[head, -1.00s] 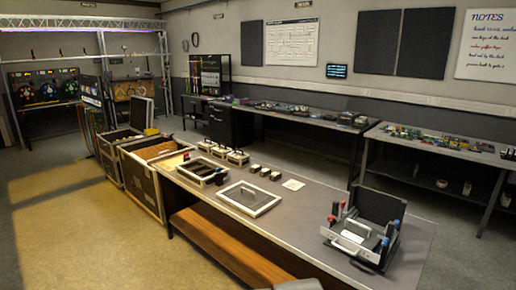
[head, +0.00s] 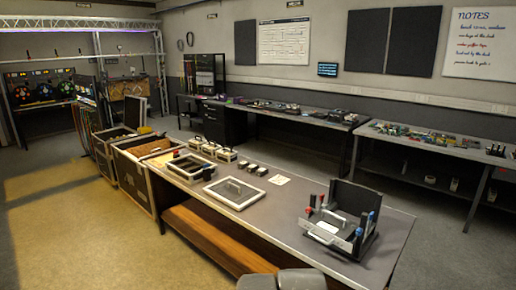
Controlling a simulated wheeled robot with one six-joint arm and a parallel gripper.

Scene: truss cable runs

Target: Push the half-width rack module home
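I cannot pick out the half-width rack module for certain. A tall black open rack (head: 205,76) stands at the back wall; its slots are too small to read. A black and grey holder (head: 343,222) with an upright back panel, red-topped and blue-topped posts and a pale handled piece sits on the near bench's right end. My gripper is not in view; only grey rounded parts, seemingly of my arm, show at the bottom edge.
A long bench (head: 290,113) with small parts runs along the back wall. Floor at left is clear.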

